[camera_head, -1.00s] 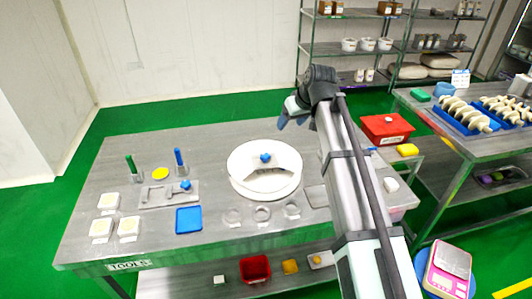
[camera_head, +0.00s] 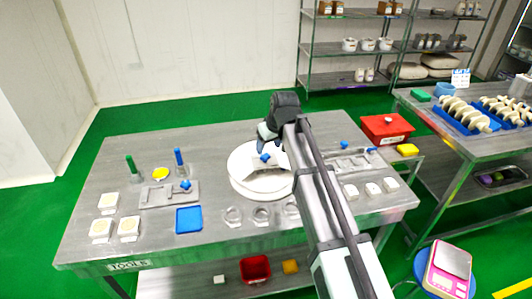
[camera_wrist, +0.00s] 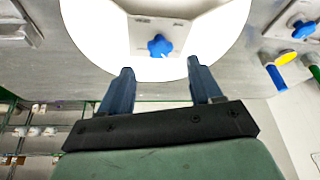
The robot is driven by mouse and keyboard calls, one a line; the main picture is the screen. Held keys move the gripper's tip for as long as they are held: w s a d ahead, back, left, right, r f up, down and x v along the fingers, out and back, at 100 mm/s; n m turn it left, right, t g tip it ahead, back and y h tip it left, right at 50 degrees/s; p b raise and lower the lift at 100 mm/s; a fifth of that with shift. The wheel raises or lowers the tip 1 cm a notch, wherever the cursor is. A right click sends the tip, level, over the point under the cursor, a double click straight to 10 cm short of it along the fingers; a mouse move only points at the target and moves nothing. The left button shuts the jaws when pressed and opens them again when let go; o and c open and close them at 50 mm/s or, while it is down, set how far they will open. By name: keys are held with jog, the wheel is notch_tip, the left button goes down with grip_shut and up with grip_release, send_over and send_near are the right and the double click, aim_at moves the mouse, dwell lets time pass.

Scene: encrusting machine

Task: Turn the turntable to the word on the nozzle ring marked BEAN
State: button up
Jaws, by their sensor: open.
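The white round turntable (camera_head: 240,181) stands on the steel table, with a blue knob (camera_head: 265,157) on its top plate. In the wrist view the turntable (camera_wrist: 95,40) fills the top middle, and the blue star-shaped knob (camera_wrist: 160,46) sits between and beyond my fingertips. My gripper (camera_wrist: 158,75) is open and empty, its dark blue fingers spread at the turntable's edge. In the head view my gripper (camera_head: 263,138) is just above the far side of the turntable, and my arm hides its right part. No word BEAN is legible in any view.
Three nozzle rings (camera_head: 261,215) lie in front of the turntable, partly by my arm. On the left are a slotted plate with a blue knob (camera_head: 185,185), a blue tray (camera_head: 189,220) and green and blue upright tools. Another slotted fixture (camera_head: 350,160) is right of my arm.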

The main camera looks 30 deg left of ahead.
aim_at(265, 155)
jog(key=shift+x, duration=2.8)
grip_shut()
